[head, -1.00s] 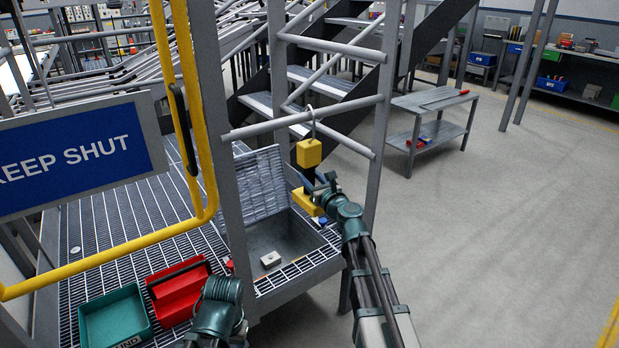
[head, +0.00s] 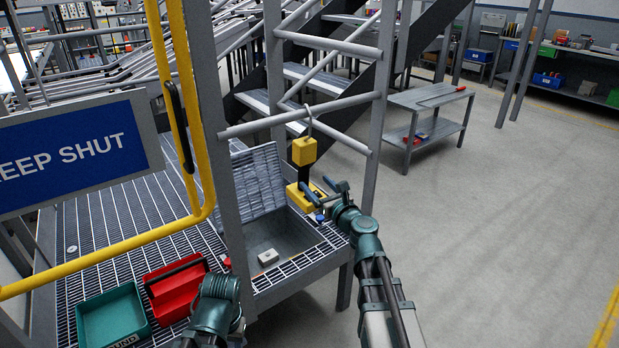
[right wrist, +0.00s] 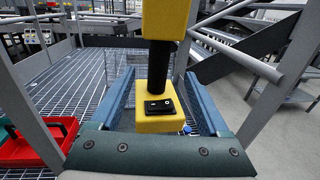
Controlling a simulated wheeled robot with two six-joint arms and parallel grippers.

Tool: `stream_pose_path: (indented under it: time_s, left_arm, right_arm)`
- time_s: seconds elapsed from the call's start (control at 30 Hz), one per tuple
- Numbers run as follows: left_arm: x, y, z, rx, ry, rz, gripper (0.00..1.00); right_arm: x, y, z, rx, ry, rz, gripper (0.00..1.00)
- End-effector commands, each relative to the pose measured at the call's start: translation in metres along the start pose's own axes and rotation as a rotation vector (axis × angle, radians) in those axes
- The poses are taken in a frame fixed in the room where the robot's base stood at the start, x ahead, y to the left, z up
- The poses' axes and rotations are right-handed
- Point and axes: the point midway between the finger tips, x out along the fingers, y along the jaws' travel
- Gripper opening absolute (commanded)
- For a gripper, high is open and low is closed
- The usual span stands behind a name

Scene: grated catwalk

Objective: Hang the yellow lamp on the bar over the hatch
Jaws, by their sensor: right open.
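The yellow lamp (head: 304,151) hangs upright from the grey bar (head: 262,126), its thin wire hook (head: 309,118) appearing to pass over the bar. It has a yellow upper block, a black stem and a yellow lower block. My right gripper (head: 323,190) is open beside the lower part, fingers spread. In the right wrist view the lamp (right wrist: 160,118) shows between the two blue fingers, with gaps on both sides. The open hatch (head: 290,236) lies below, its ribbed lid (head: 259,187) raised. My left arm shows at the bottom, but its gripper is not visible.
A small pale block (head: 268,257) is in the hatch. A red box (head: 178,290) and a green tray (head: 112,316) sit on the grating. A yellow rail (head: 188,120) and a "keep shut" sign (head: 75,150) stand at left. The floor at right is open.

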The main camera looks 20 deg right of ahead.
Motion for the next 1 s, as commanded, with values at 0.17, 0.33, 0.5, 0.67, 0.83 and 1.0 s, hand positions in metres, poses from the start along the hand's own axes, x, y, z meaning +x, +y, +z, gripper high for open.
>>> stream_pose_path:
  time_s: [0.17,0.33,0.5,0.67,0.83,1.0]
  left_arm:
    - [0.000,0.000,0.000,0.000,0.000,0.000,0.47]
    - [0.000,0.000,0.000,0.000,0.000,0.000,0.47]
    - [0.000,0.000,0.000,0.000,0.000,0.000,0.47]
    - [0.000,0.000,0.000,0.000,0.000,0.000,0.47]
    - [0.000,0.000,0.000,0.000,0.000,0.000,0.47]
    - [0.000,0.000,0.000,0.000,0.000,0.000,0.47]
  right_arm:
    - [-0.040,0.001,0.000,0.000,0.000,-0.002,0.79]
    - [-0.059,0.001,0.000,0.000,0.000,-0.001,0.79]
    - [-0.067,0.000,0.000,0.000,0.000,0.000,0.79]
    - [-0.067,0.000,0.000,0.000,0.000,0.000,0.79]
    - [-0.065,0.006,-0.002,-0.028,0.007,0.018,0.79]
    - [-0.058,0.074,-0.025,-0.342,0.079,0.218,0.79]
